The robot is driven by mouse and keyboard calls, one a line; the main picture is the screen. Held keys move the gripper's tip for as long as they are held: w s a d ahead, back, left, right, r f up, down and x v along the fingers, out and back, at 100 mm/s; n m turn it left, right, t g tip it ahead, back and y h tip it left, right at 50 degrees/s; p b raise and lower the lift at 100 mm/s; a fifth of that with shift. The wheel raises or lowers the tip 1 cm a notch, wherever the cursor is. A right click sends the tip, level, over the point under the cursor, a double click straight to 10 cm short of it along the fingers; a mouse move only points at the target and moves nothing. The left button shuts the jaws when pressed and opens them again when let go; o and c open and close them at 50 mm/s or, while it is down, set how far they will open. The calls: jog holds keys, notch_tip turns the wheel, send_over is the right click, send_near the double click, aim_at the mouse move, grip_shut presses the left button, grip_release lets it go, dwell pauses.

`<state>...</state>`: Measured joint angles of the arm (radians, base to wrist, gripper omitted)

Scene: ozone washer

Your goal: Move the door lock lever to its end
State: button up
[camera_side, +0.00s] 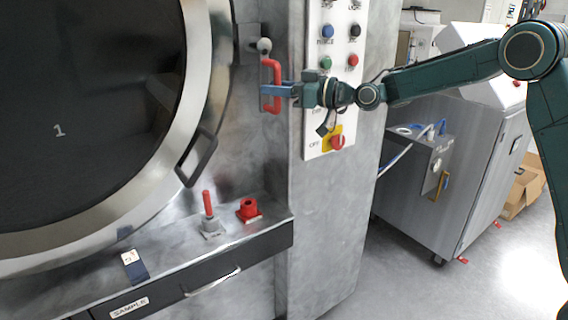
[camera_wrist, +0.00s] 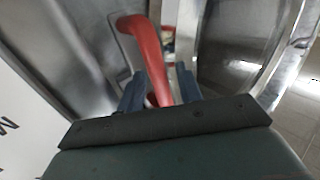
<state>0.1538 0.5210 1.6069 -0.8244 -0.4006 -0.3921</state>
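The door lock lever is a red bent handle (camera_side: 277,72) on the grey panel right of the round door. It also shows in the wrist view (camera_wrist: 145,45), running down between my fingers. My gripper (camera_side: 268,90) is level with the lever's lower half, reaching in from the right. In the wrist view my gripper (camera_wrist: 161,78) has its two blue-grey fingers apart, one on each side of the red bar. The left finger looks close to the bar, and a gap shows at the right finger. Whether the left finger touches is unclear. The lever's lower end is partly hidden by my gripper.
The large round door (camera_side: 90,110) with its black handle (camera_side: 197,158) is at left. A control panel with buttons (camera_side: 327,31) and a red-yellow switch (camera_side: 337,141) stands behind my wrist. A ledge below carries a red-topped lever (camera_side: 208,205) and a red knob (camera_side: 249,208).

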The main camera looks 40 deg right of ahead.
grip_shut()
jog(key=shift+a, duration=0.15)
dwell(0.4)
jog(key=a+r+m+t+h, duration=0.6)
jog(key=a+r+m+t, duration=0.1)
jog(key=m, duration=1.3)
jog(key=shift+a+m+t+h, duration=0.3)
jog(key=shift+a+t, duration=0.45)
jog(key=shift+t, duration=0.45)
jog(key=shift+r+m+h, duration=0.3)
jog(key=shift+m+h, duration=0.1)
